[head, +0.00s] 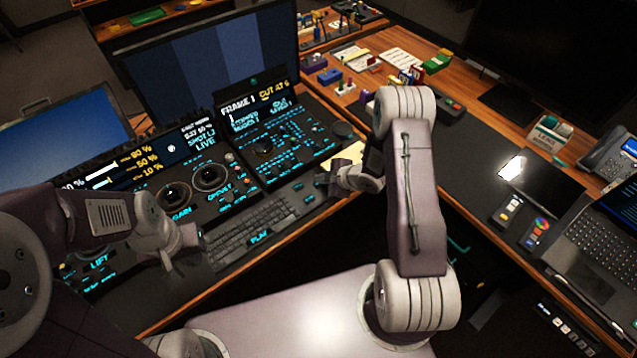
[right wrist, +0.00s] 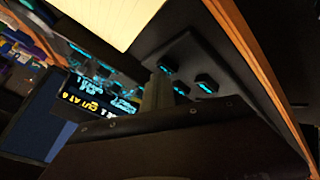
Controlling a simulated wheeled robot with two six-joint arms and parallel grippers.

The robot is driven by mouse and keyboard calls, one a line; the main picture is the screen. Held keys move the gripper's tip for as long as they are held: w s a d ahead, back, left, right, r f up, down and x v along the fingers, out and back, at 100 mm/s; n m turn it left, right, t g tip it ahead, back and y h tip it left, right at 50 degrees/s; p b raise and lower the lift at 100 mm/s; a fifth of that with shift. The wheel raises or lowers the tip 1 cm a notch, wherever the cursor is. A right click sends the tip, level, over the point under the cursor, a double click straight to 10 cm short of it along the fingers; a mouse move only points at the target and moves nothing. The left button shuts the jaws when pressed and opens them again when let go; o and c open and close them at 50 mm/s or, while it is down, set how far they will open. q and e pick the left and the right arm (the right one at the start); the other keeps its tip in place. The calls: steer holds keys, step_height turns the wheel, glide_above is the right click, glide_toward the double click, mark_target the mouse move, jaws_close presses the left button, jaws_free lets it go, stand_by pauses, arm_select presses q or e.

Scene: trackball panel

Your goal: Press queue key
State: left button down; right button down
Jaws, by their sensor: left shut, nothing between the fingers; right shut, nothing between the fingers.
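A small block of dark keys with glowing cyan labels (head: 308,199) sits on the console's front edge, right of the keyboard. In the right wrist view several of these keys (right wrist: 206,83) show close up; their labels are too small to read, so I cannot tell which is the queue key. My right gripper (head: 322,180) is shut and empty above this block. Its fingertips show in the right wrist view (right wrist: 159,85) beside the keys; I cannot tell whether they touch one. My left gripper (head: 178,252) is shut and empty over the front left of the console.
The trackball panel (head: 211,177) and a keyboard (head: 245,228) fill the left desk. A pale yellow pad (head: 346,156) lies beyond my right gripper. A large monitor (head: 215,60) stands behind the panel. A phone (head: 610,155) and laptop (head: 600,250) are at the right.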

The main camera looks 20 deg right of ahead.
mark_target(320, 185)
steer(key=shift+f, duration=0.3)
stand_by(0.5)
steer(key=shift+r+p, duration=0.6)
steer(key=shift+r, duration=0.35)
step_height(320, 185, up, 5)
steer(key=p, duration=0.4)
steer(key=shift+a, duration=0.1)
stand_by(0.4)
